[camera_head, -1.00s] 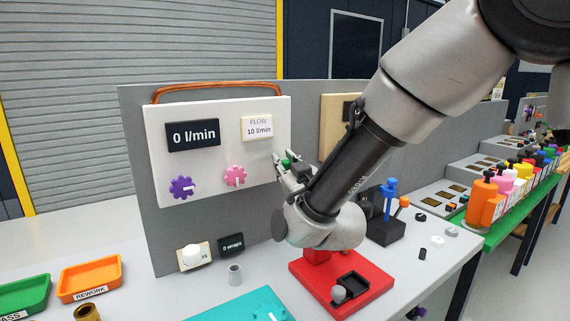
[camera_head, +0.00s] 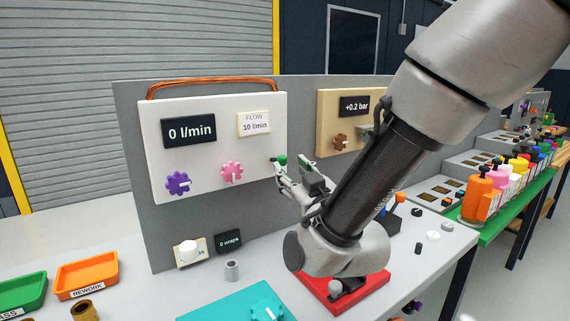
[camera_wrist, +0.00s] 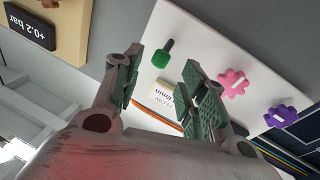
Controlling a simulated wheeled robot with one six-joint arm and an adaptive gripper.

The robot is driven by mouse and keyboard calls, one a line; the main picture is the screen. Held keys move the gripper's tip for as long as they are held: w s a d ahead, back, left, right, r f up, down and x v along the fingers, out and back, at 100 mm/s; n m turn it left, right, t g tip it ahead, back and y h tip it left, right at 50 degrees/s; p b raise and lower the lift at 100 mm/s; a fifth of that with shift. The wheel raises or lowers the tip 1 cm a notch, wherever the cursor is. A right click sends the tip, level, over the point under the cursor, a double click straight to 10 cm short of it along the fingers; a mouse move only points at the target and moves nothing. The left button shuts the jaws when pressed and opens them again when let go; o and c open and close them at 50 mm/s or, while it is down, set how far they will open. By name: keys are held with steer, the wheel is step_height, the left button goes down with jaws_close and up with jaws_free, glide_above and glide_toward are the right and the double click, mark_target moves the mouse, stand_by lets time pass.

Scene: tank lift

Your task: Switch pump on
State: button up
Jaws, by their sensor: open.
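The white pump panel (camera_head: 215,150) stands upright on a grey board. Its dark display (camera_head: 188,131) reads 0 l/min, and a label (camera_head: 254,123) reads FLOW 10 l/min. A purple knob (camera_head: 178,183) and a pink knob (camera_head: 231,172) sit low on it. A green-tipped switch lever (camera_head: 282,160) is at the panel's right edge. In the wrist view the green tip (camera_wrist: 161,60) with its dark stem shows between the fingers in the picture. My gripper (camera_head: 293,169) is open and empty, just right of the lever and apparently apart from it; depth is hard to judge.
A tan panel (camera_head: 331,121) with a +0.2 bar display stands to the right, partly behind my arm. A red fixture (camera_head: 367,296) is below my wrist.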

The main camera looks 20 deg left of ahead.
mark_target(284, 161)
steer(key=v, duration=0.5)
steer(key=shift+s+d, duration=0.1)
steer(key=shift+s, duration=0.05)
steer(key=shift+g+h, duration=0.4)
steer(key=shift+h, duration=0.2)
steer(key=x, duration=0.4)
steer(key=r+x, duration=0.1)
steer(key=x, duration=0.7)
steer(key=shift+s+r, duration=0.1)
steer(key=shift+r, duration=0.15)
steer(key=shift+c, duration=0.2)
